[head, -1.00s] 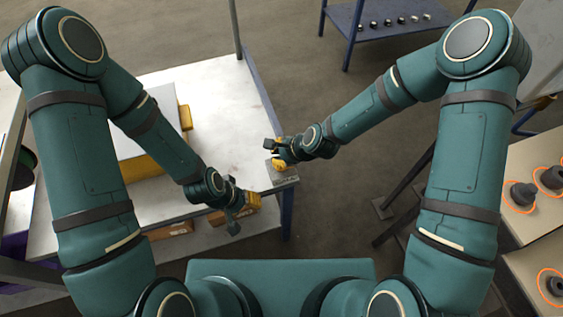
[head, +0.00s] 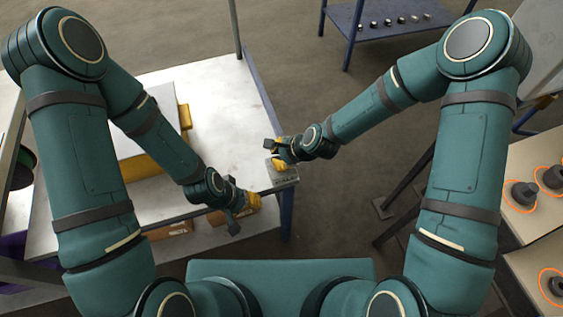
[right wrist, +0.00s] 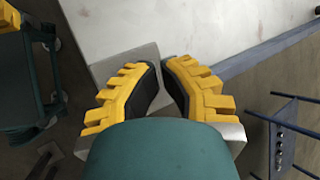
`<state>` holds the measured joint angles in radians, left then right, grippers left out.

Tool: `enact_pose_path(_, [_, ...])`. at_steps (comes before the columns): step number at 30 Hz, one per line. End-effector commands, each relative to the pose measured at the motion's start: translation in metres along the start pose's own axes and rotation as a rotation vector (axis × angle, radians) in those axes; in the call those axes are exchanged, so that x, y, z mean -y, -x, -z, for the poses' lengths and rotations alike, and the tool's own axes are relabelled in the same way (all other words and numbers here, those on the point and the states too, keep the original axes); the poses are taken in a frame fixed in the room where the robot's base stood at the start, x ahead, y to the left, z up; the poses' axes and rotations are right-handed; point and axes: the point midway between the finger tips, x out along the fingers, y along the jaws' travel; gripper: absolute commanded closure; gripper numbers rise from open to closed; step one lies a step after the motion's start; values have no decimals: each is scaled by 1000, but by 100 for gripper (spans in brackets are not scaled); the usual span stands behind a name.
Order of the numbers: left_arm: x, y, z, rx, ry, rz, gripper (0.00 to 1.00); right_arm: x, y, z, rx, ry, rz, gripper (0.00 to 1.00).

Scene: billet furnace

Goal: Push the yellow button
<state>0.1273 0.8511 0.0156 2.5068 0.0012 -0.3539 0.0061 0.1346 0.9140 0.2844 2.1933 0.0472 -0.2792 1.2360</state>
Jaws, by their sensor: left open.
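A small grey control box (head: 288,177) sits at the near right corner of the white table. I cannot make out a yellow button on it, as my right gripper (head: 276,153) covers its far part in the head view. In the right wrist view, the yellow fingers with black pads (right wrist: 161,68) hang over the grey box (right wrist: 116,64). Their tips are close together with a narrow gap and nothing seen between them. My left gripper (head: 243,211) is open and empty, low at the table's front edge, left of the box.
The white table (head: 222,120) carries a large pale block on yellow supports (head: 186,116) behind my left arm. A blue shelf (head: 385,30) with small round items stands at the back. Dark knobs with orange rings (head: 522,194) are at the right.

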Motion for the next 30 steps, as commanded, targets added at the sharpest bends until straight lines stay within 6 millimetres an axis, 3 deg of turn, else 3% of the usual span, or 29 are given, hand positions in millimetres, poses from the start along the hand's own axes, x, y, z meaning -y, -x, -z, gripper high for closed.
enact_pose_path(30, [0,0,0,0,0,0,53,1,3,0,-2,-1,-2,100])
